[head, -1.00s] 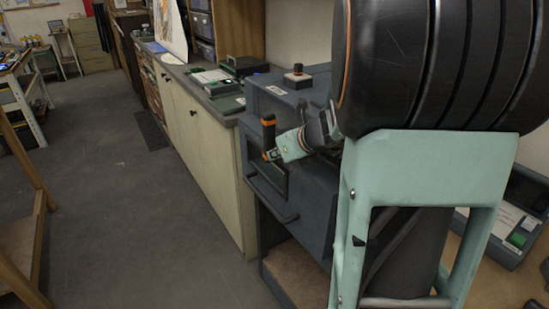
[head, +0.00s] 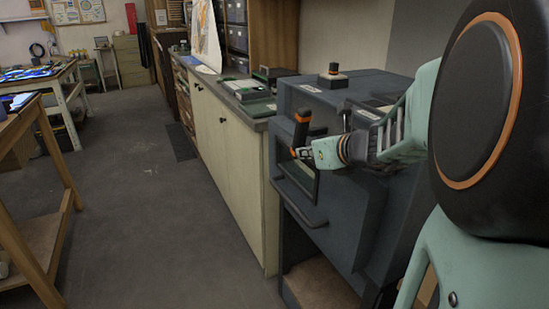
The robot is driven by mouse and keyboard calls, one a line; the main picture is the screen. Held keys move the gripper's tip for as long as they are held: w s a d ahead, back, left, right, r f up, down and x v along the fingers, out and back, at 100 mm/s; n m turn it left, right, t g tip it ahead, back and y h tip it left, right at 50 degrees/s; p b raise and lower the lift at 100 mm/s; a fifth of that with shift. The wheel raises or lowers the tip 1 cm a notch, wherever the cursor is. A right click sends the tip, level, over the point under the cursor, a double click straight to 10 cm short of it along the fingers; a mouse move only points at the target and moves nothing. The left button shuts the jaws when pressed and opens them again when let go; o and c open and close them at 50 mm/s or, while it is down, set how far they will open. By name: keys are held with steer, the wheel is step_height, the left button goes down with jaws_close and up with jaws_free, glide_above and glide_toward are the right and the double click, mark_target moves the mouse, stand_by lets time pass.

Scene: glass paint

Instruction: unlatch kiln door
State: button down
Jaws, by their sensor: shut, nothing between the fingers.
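The kiln (head: 345,215) is a dark blue-grey box at the right of the head view. Its door faces left, with a small framed window (head: 300,178) and a horizontal bar handle (head: 303,216) below it. A black latch lever (head: 301,131) with an orange band stands upright near the door's top edge. My gripper (head: 298,153) is shut and empty, its tips just below and in front of the lever's lower part. I cannot tell whether they touch the lever. My arm hides part of the kiln's right side.
A pale cabinet (head: 228,155) with a dark top runs back from the kiln. A small black knob with an orange band (head: 333,70) sits on the kiln's top. A wooden-framed bench (head: 45,165) stands at left. The grey floor (head: 150,230) between is clear.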

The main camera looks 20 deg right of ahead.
steer(key=shift+w+a+f+t+b, duration=0.3)
steer(key=shift+w+b, duration=0.5)
steer(key=shift+b, duration=0.75)
steer(key=shift+w+a+f+t+b, duration=0.1)
steer(key=shift+w+f+t+b, duration=0.3)
steer(key=shift+w+b, duration=0.8)
steer(key=shift+s+b, duration=0.35)
steer(key=shift+s, duration=0.05)
